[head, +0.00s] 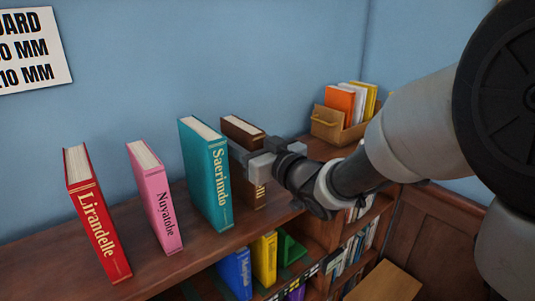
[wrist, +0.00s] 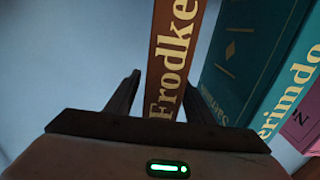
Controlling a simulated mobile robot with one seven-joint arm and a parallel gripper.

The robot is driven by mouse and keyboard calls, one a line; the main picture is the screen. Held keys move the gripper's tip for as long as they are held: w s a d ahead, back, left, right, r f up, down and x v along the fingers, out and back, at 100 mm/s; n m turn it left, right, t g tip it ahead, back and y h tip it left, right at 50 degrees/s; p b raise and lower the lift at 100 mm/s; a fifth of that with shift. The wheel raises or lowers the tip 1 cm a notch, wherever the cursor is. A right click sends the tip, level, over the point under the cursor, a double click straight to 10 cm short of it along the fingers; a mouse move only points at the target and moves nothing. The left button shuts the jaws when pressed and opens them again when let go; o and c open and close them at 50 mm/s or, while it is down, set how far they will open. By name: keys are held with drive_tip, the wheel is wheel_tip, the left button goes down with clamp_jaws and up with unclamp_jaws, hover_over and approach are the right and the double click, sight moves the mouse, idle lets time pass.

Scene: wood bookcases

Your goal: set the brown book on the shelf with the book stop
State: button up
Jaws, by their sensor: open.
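The brown book (head: 239,129) stands upright on the bookcase top, right of the teal book. Its spine reads "Frodke..." in the wrist view (wrist: 178,45). My gripper (head: 252,158) is at the book, hiding part of it in the head view. In the wrist view my gripper (wrist: 160,88) is open, with one finger on each side of the spine; contact cannot be told. A green piece (head: 291,248), which looks like the book stop, is on the shelf below, right of a yellow book (head: 264,258) and a blue book (head: 235,273).
A teal book (head: 206,175) stands close to the brown one, then a pink book (head: 155,197) and a red book (head: 95,215) to the left. A box of books (head: 328,126) is at the back right. The wall (head: 290,50) rises behind.

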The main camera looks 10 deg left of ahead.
clamp_jaws()
idle(1.4)
drive_tip(key=shift+r, duration=0.1)
